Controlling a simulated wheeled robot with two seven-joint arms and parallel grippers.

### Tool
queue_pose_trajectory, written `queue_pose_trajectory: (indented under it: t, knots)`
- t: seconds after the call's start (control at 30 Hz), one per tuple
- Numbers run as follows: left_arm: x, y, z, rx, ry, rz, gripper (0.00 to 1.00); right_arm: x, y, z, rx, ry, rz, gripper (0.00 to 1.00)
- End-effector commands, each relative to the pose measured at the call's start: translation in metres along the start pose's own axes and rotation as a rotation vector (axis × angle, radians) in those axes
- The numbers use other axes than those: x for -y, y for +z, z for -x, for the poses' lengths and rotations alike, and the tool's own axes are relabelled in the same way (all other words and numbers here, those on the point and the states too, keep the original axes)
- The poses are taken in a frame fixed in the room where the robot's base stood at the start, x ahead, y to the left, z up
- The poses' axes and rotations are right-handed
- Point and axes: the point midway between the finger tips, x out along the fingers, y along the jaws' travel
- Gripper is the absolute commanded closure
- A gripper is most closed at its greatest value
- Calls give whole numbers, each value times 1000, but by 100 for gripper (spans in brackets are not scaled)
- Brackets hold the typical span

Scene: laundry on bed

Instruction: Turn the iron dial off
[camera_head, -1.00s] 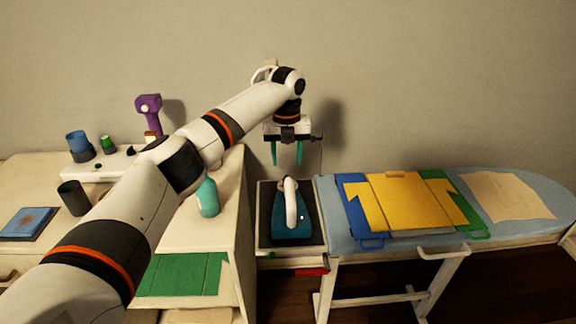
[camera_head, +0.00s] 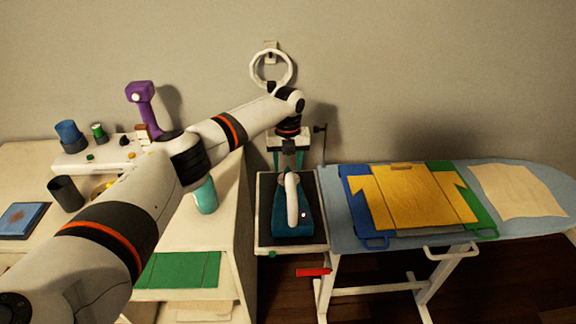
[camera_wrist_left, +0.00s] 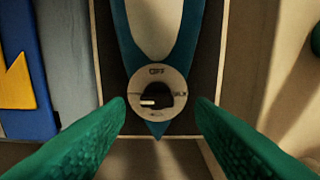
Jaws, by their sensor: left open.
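A teal iron (camera_head: 281,222) with a white handle (camera_head: 292,198) rests on a dark pad (camera_head: 264,236) in the head view. Its round dial (camera_wrist_left: 143,77) shows in the left wrist view near the iron's pointed end, with "OFF" lettered at its top. The dial's dark knob (camera_wrist_left: 164,96) has a white pointer turned to the left side, away from "OFF". My left gripper (camera_head: 288,158) is open above the far end of the iron. Its green fingers (camera_wrist_left: 161,104) stand on either side of the dial, with nothing between them.
An ironing board (camera_head: 346,232) with a folding board and yellow shirt (camera_head: 405,197) stands at the right. A cabinet (camera_head: 228,215) with a teal bottle (camera_head: 206,195) stands at the left. A white ring (camera_head: 252,70) hangs on the wall behind my arm.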

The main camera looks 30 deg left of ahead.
Motion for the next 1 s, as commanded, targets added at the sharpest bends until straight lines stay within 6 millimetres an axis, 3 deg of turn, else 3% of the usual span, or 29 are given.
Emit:
queue_pose_trajectory:
  t: [0.2, 0.5, 0.57, 0.8, 1.0]
  knots:
    - [-1, 0, -20, 1, 0, -1, 51, 1, 10, 4, 14, -2, 0, 64]
    - [0, 0, -23, 0, 0, -1, 51, -1, 10, 3, 15, 2, -2, 64]
    - [0, 0, -23, 0, 0, -1, 57, -3, 11, 3, 16, 4, -3, 64]
    - [0, 0, -23, 0, -1, 0, 96, -7, 11, 3, 16, 8, -5, 64]
    - [0, 0, -23, 0, -1, 12, 96, -6, 10, 4, 15, 8, -4, 64]
